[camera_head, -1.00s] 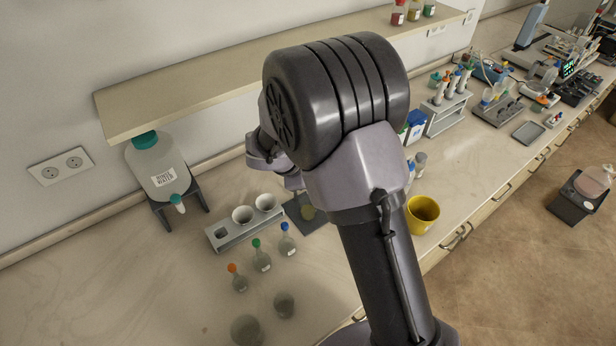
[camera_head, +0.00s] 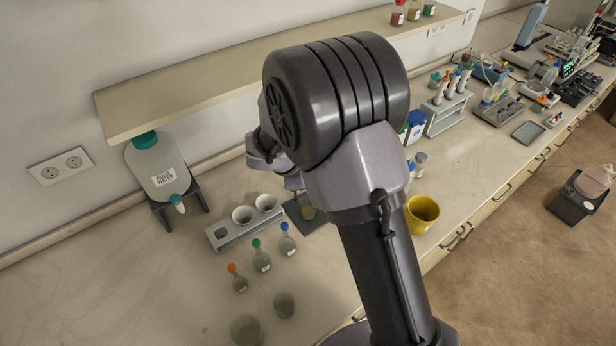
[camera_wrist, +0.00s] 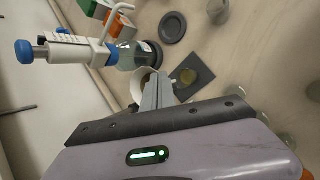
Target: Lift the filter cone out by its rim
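Two white cones (camera_head: 242,214) and (camera_head: 265,202) sit side by side in a grey rack (camera_head: 232,234) in the head view; I cannot tell which is the filter cone. In the wrist view a pale, round-rimmed piece (camera_wrist: 138,86), perhaps a cone, shows partly behind my gripper (camera_wrist: 155,77). The grey fingers lie close together at its right edge. Whether they touch or pinch its rim is unclear. My arm hides the gripper in the head view.
A square dark plate (camera_wrist: 182,92) with a yellowish round item lies just right of the fingers. A dispenser bottle (camera_wrist: 130,55) with a white and blue head stands close by. Small flasks (camera_head: 262,260) stand before the rack. A yellow cup (camera_head: 422,214) is right of my arm.

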